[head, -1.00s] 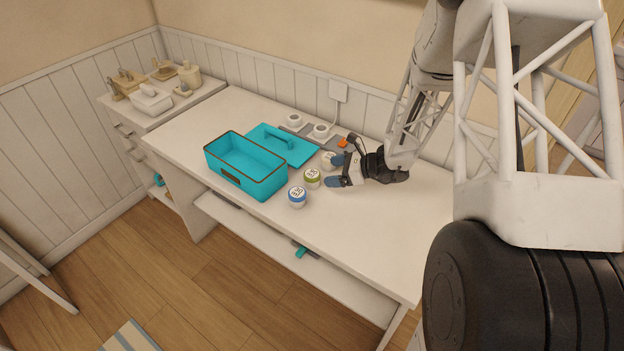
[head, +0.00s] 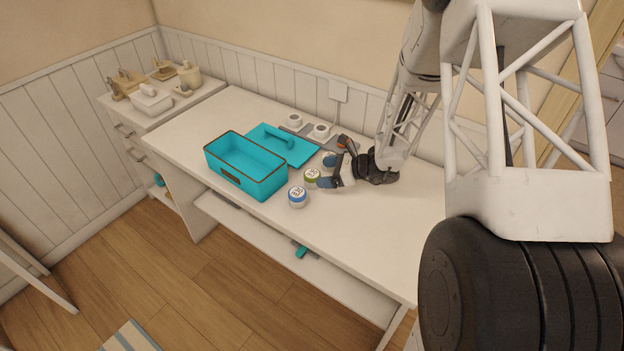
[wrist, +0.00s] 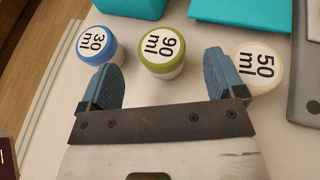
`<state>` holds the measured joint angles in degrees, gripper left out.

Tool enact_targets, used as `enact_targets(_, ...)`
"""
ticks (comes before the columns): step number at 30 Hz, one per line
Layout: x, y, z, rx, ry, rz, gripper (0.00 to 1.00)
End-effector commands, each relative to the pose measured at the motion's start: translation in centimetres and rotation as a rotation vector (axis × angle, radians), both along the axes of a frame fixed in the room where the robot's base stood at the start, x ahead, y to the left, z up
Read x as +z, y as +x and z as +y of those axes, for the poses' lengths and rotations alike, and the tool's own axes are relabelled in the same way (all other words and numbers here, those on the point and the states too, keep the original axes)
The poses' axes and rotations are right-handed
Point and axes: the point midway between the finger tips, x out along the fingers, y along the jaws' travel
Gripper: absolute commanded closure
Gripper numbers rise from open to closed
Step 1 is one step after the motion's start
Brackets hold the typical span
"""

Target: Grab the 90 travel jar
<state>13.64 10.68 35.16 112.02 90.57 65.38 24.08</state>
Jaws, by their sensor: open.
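The 90 ml travel jar (wrist: 163,52) has a green rim and a white top with "90 ml" on it. It stands upright on the white table, and it also shows in the head view (head: 312,177). In the wrist view my gripper (wrist: 164,80) is open, with its blue fingertips short of the jar and on either side of it. The 30 ml jar (wrist: 97,44), with a blue rim, is beyond the left fingertip. The 50 ml jar (wrist: 257,67), with a cream rim, is just beyond the right fingertip, partly hidden by it.
A teal open box (head: 245,165) stands left of the jars, with its teal lid (head: 300,151) lying behind it. Two white cups (head: 320,131) are on a grey mat at the back. The table's front right is clear.

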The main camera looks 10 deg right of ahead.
Motion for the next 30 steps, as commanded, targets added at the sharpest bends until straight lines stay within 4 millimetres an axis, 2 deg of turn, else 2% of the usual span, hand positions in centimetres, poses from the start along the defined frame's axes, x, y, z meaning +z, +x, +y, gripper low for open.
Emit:
enact_targets(5, -0.4, 0.3, 0.7, 0.001, 0.0, 0.0, 0.11)
enact_targets(18, -2.0, 1.9, 4.1, 0.001, 0.0, 0.0, 0.11)
enact_targets(30, -2.1, 2.0, 4.3, 0.0, 0.0, 0.0, 0.11)
